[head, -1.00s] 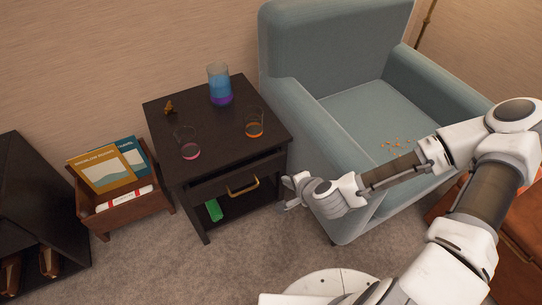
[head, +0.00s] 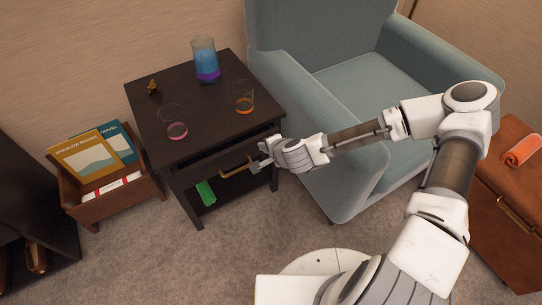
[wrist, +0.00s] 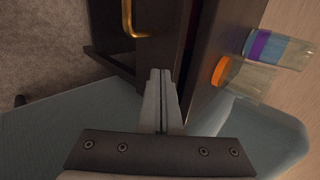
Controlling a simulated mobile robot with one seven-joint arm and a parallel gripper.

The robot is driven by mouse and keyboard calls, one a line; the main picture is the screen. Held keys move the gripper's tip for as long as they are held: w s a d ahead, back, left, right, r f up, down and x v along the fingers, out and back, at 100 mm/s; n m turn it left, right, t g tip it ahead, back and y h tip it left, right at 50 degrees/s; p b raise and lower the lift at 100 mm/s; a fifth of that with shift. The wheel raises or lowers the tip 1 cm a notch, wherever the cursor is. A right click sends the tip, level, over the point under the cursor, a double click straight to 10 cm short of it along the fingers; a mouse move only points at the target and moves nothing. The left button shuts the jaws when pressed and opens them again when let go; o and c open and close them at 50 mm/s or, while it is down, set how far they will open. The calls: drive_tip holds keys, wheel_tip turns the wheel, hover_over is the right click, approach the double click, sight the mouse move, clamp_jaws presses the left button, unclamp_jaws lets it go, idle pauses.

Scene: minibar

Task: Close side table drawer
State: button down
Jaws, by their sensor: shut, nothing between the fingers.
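The dark side table (head: 200,107) stands left of the armchair. Its drawer (head: 212,174) is partly open, with a dark gap between the drawer front and the tabletop. A brass handle (head: 236,170) is on the drawer front; it also shows at the top of the wrist view (wrist: 131,22). My gripper (head: 259,164) is shut and empty, at the right part of the drawer front beside the handle. In the wrist view, the closed fingertips (wrist: 160,74) point at the dark drawer front (wrist: 157,42). I cannot tell whether they touch it.
A blue and purple carafe (head: 205,60), two glasses (head: 173,125) (head: 243,98) and a small gold ornament (head: 153,88) stand on the tabletop. The blue-grey armchair (head: 345,165) is close on the right. A wooden book box (head: 115,204) is on the left.

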sight(255, 138)
drive_tip(key=shift+w+a, duration=0.4)
drive_tip(key=shift+w, duration=0.25)
drive_tip(key=shift+w+a+r, duration=0.1)
drive_tip(key=shift+w+a, duration=0.05)
drive_tip(key=shift+w, duration=0.1)
drive_tip(key=shift+w+a+p, duration=0.45)
drive_tip(key=shift+w+a, duration=0.05)
drive_tip(key=shift+w, duration=0.35)
drive_tip(key=shift+s+d, duration=0.1)
drive_tip(key=shift+s, duration=0.05)
